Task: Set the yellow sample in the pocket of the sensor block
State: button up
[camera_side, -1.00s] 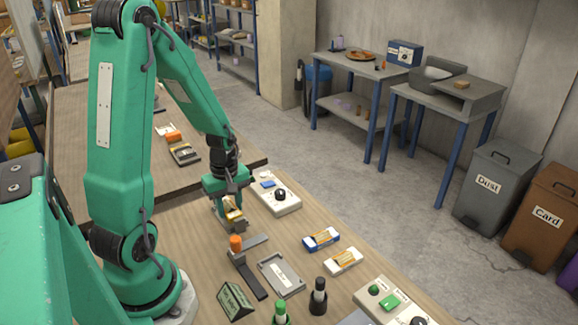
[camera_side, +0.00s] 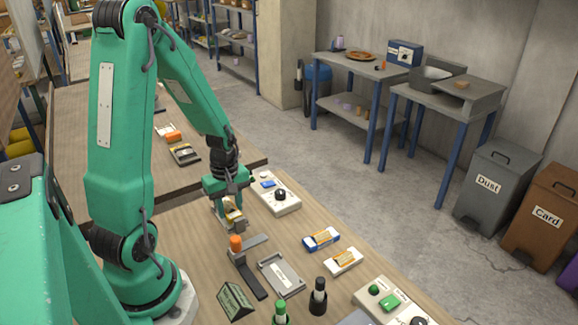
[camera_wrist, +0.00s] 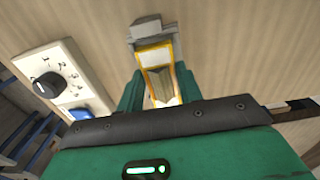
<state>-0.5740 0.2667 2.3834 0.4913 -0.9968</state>
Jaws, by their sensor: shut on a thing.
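My gripper (camera_side: 229,207) is shut on the yellow sample (camera_side: 235,217), a yellow-edged piece with a pale middle. In the wrist view the sample (camera_wrist: 154,56) sits between my two green fingers (camera_wrist: 158,80), and its far end meets the grey sensor block (camera_wrist: 147,27). In the side view the sensor block (camera_side: 233,228) is on the bench directly under my gripper, mostly covered by it. The sample is at or just over the block. I cannot tell how deep it sits in the pocket, which is hidden.
A white control box (camera_side: 286,204) with a black knob stands close to the right of my gripper. An orange-topped post (camera_side: 236,243) on a dark bracket is close in front. A grey tray (camera_side: 283,275) and two small boxes, blue (camera_side: 321,238) and white (camera_side: 343,261), lie farther along.

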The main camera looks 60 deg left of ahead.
jog(key=shift+f, duration=0.65)
dwell(0.7)
jog(key=o, duration=1.1)
jog(key=shift+c, duration=0.2)
jog(key=shift+r, duration=0.15)
jog(key=shift+r, duration=3.8)
jog(key=shift+d+r, duration=0.1)
jog(key=s+d+r+m+t, duration=0.3)
jog(key=d+r+m+t, duration=0.2)
jog(key=d+r+m, duration=1)
jog(key=d+m, duration=0.1)
jog(key=m, duration=0.2)
jog(key=shift+d+r+t, duration=0.15)
jog(key=shift+r+t, duration=0.15)
jog(key=shift+r, duration=0.1)
